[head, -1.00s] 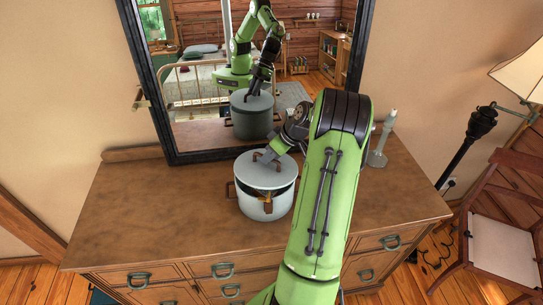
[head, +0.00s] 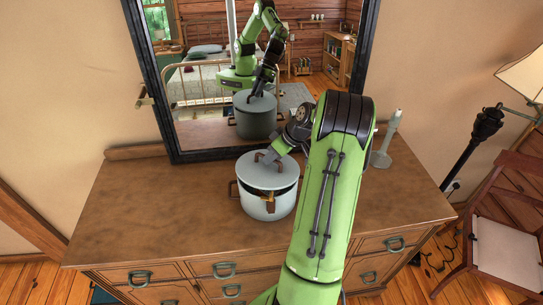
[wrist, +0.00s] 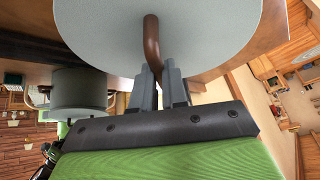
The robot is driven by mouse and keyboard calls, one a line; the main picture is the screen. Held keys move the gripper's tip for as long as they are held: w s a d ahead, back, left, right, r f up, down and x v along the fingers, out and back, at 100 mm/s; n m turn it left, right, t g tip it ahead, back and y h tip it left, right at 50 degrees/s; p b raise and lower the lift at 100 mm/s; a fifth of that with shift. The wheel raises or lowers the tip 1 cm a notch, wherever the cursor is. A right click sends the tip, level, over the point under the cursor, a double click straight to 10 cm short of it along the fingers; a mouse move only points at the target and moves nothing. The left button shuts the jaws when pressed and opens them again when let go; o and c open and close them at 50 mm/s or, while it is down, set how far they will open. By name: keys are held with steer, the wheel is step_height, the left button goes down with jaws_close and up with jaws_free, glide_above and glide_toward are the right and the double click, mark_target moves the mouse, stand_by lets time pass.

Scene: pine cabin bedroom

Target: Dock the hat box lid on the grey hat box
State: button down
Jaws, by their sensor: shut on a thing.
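The grey hat box (head: 268,208) stands upright on the wooden dresser, with a brown side handle and a brown front fitting. The pale grey round lid (head: 262,177) is over the box's opening, roughly level. A dark strip shows under its front edge, and I cannot tell whether it is fully seated. My gripper (head: 271,158) reaches in from the right and is shut on the lid's brown handle. In the wrist view, the fingers (wrist: 159,78) close around the handle (wrist: 152,42), with the lid (wrist: 100,35) beyond. The lid hides the box's inside.
A dark-framed mirror (head: 175,140) stands behind the box and reflects it with my arm. A pale candlestick-like object (head: 385,145) is at the dresser's back right. The dresser top (head: 150,205) is clear on the left. A chair (head: 500,245) and floor lamp (head: 487,130) stand at right.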

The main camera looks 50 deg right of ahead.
steer(key=shift+s+a+f, duration=0.1)
steer(key=shift+f, duration=0.2)
steer(key=shift+f+b, duration=0.4)
steer(key=shift+b, duration=0.05)
steer(key=shift+s+f, duration=0.15)
steer(key=shift+f, duration=0.1)
steer(key=shift+r, duration=0.1)
steer(key=shift+w+d+r+p, duration=0.2)
steer(key=shift+r+p, duration=0.1)
steer(key=shift+r, duration=0.35)
steer(key=shift+a+r, duration=0.1)
steer(key=shift+r, duration=0.1)
steer(key=shift+a, duration=0.3)
steer(key=shift+f+b, duration=0.65)
steer(key=shift+b, duration=0.15)
